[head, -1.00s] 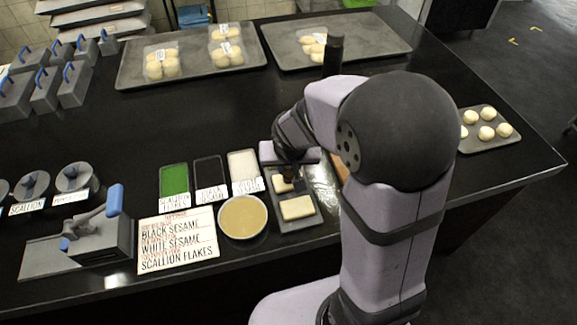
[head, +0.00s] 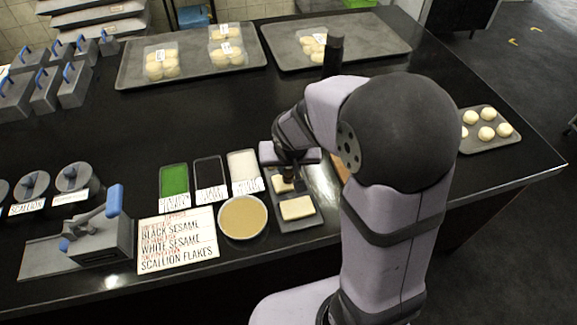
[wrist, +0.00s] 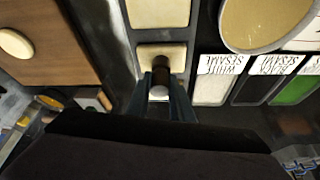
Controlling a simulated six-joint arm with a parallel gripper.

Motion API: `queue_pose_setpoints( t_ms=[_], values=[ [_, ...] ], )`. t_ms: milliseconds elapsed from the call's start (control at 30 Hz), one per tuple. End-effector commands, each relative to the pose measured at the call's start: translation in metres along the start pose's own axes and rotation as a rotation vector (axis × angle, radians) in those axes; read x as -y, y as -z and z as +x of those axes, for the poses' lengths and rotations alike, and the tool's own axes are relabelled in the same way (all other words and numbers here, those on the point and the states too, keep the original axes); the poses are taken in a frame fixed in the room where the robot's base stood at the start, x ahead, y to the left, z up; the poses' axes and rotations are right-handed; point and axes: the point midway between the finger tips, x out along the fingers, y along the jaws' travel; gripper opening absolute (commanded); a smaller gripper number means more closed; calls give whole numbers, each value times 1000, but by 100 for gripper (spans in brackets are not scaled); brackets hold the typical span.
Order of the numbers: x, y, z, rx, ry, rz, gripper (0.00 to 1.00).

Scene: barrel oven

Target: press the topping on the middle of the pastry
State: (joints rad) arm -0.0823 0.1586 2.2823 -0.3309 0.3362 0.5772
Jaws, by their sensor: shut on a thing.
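My gripper (wrist: 160,88) is shut on a brown cylindrical tool (wrist: 162,68) with a pale round end. In the head view this pastry (head: 279,187) is partly hidden under my gripper (head: 289,174). A second pastry (head: 297,208) lies nearer on the same grey tray (head: 302,223). Left of it stand dishes of white sesame (head: 243,164), black sesame (head: 209,172) and green scallion (head: 174,179). Any topping under the tool is hidden.
A round bowl (head: 242,217) with tan contents and a written card (head: 177,241) stand left of the tray. A wooden board (wrist: 45,45) lies beside the tray in the wrist view. A grey lever device (head: 86,240) stands at left. The black counter behind the dishes is clear.

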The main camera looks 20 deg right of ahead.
Motion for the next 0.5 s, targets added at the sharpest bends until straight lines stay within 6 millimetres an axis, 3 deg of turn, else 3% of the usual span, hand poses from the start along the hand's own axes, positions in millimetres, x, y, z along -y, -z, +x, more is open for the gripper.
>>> queue_pose_setpoints(
  t_ms=[500],
  values=[
    [0, 12, -30, 2, -1, -1, 1]
  ],
)
